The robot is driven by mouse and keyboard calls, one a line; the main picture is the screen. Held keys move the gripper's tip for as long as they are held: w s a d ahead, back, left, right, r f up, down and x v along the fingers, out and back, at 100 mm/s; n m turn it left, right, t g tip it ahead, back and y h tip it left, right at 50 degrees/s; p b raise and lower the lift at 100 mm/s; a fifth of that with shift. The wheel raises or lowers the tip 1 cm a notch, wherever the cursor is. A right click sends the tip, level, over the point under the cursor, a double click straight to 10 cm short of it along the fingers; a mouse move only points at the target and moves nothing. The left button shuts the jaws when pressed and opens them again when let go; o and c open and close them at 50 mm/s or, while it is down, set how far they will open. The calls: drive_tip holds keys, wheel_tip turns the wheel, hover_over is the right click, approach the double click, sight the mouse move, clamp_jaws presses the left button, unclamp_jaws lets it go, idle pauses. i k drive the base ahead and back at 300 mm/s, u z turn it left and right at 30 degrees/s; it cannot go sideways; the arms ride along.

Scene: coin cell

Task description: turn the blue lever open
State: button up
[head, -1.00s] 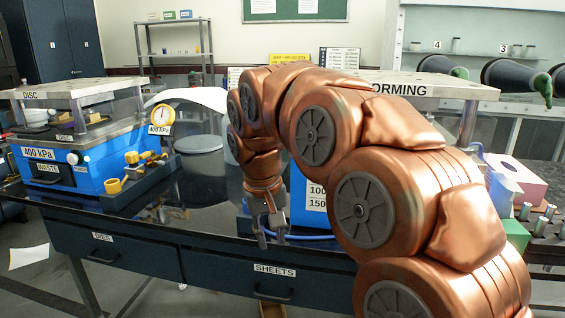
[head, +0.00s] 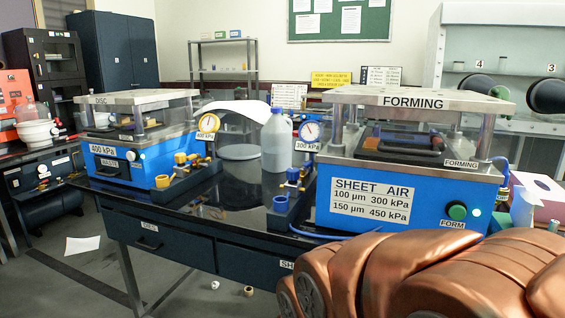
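The blue fittings stand on a dark block between the two machines, left of the forming press (head: 412,165). There is a blue cup-like piece (head: 281,204) at the front and a small blue piece (head: 293,175) behind it. Which part is the blue lever, and how it is turned, is too small to tell. A gauge (head: 311,132) marked 300 kPa stands above them. My copper arm fills the bottom right of the head view. My gripper is outside the picture, so its fingers are hidden.
The disc press (head: 128,158) stands at the left with yellow fittings (head: 180,172) and a 400 kPa gauge (head: 208,124). A grey bottle (head: 276,140) stands behind the blue fittings. Small pieces (head: 248,291) lie on the floor.

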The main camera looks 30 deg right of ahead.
sight(305, 165)
drive_tip(key=u, duration=0.5)
drive_tip(key=i, duration=1.4)
drive_tip(key=u, duration=0.15)
